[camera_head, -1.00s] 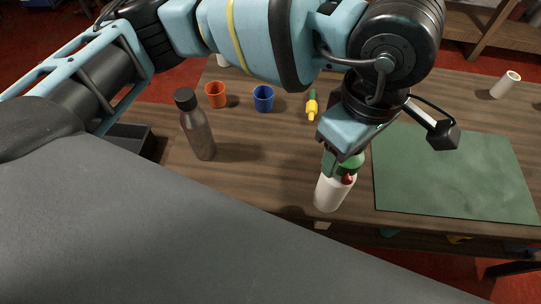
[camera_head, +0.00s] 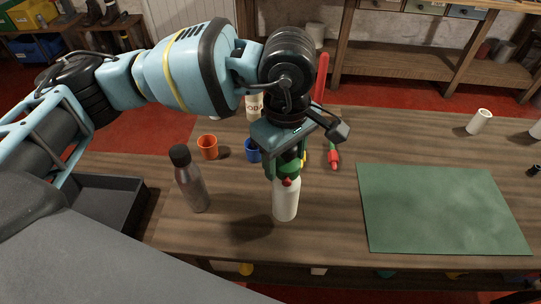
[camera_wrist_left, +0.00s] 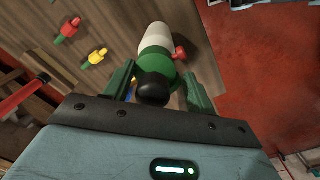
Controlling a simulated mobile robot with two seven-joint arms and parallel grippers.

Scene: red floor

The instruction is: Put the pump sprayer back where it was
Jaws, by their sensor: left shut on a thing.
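The pump sprayer (camera_head: 285,203) has a white body, a green collar and a red nozzle. It is upright in the head view, near the middle of the table. My left gripper (camera_head: 287,168) is shut on its green top from above, and the white body hangs below the fingers. In the left wrist view the sprayer (camera_wrist_left: 157,45) sits between the two green fingers (camera_wrist_left: 155,82), with its black knob nearest the camera. I cannot tell whether its base touches the table. My right gripper is not in view.
A dark bottle (camera_head: 189,180) stands left of the sprayer. Behind are an orange cup (camera_head: 207,147), a blue cup (camera_head: 252,150) and a red-and-green tool (camera_head: 334,158). A green mat (camera_head: 440,208) lies right. Bare wood lies between the sprayer and the mat.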

